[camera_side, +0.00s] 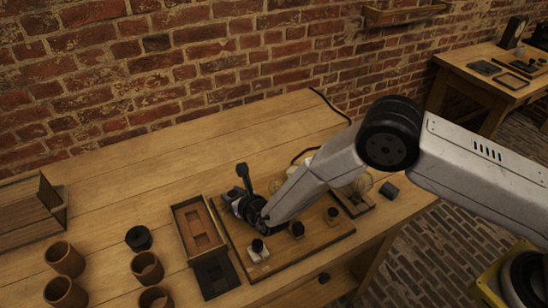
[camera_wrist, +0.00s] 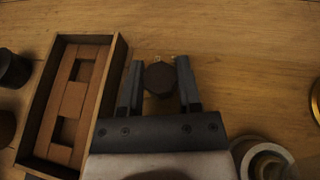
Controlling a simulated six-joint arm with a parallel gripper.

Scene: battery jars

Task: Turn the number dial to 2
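In the wrist view a dark, many-sided knob (camera_wrist: 160,78) lies between the two fingers of my gripper (camera_wrist: 160,68). I take it for the number dial, but no numbers on it can be read. The fingers stand apart, one on each side and very close to it; I cannot tell if they touch it. In the side view my gripper (camera_side: 247,206) is low over the back left part of a wooden board (camera_side: 288,262), and it hides what is under it.
A wooden tray (camera_side: 192,232) with recesses stands left of the board. Small dark-topped pieces (camera_side: 258,247) stand on the board's front. Brown jars (camera_side: 66,260) and a dark jar (camera_side: 139,238) stand further left. Glass bulbs (camera_side: 362,184) are behind my arm.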

